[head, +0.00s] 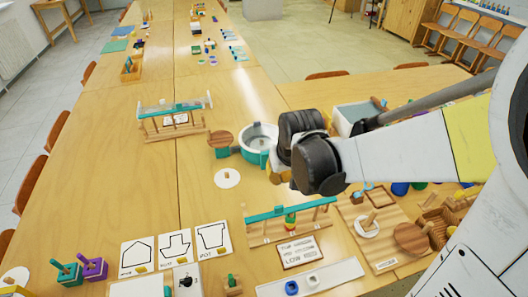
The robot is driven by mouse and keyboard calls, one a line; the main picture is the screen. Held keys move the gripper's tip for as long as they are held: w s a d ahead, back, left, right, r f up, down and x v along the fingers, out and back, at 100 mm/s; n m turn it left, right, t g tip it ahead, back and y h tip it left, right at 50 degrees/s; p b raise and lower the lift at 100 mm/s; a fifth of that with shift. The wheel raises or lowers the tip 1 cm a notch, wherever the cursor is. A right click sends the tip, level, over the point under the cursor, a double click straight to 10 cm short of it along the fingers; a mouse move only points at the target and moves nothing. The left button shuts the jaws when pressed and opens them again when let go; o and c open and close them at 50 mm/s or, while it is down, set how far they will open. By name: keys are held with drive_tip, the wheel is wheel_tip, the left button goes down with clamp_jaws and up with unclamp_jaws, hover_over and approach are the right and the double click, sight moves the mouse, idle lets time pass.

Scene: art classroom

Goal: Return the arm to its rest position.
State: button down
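My arm reaches in from the right edge. Its white link with a yellow band runs left to black joints over the middle of the long wooden table (95,160). A dark grey link runs back up to the right behind it. I cannot make out gripper fingers in the head view; the gripper is out of view or hidden behind the arm. The arm hides part of the tabletop and some objects at the right.
A teal-rimmed round basin (257,138) stands just left of the black joints. A wooden rack with a teal bar (290,211) stands in front of them, beside a wooden board (381,262). Another rack (171,125) stands further back. The table's left middle is mostly bare.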

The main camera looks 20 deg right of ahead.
drive_tip(key=s+r+t, duration=0.3)
drive_tip(key=s+r, duration=0.7)
drive_tip(key=s, duration=0.2)
drive_tip(key=shift+s+a+r, duration=0.15)
drive_tip(key=shift+a+r, duration=0.1)
drive_tip(key=shift+r, duration=0.1)
idle(0.4)
